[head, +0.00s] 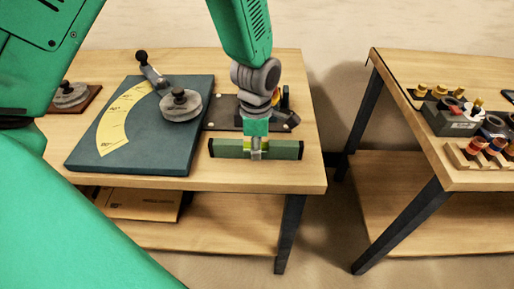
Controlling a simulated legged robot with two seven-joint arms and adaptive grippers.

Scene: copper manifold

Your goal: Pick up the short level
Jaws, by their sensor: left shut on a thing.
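The short level (284,149) is a green bar with dark end caps. It lies level along the front right part of the left wooden table. My left gripper (256,153) points down over the middle of the level and is shut on it. The fingers hide a small part of the bar. I cannot tell whether the level touches the tabletop. My right gripper is not in the view.
A dark board (190,145) with a yellow scale and grey knob lies left of the level. A dark plate (222,112) with fittings is just behind it. A second table (470,180) with parts stands right, across a gap.

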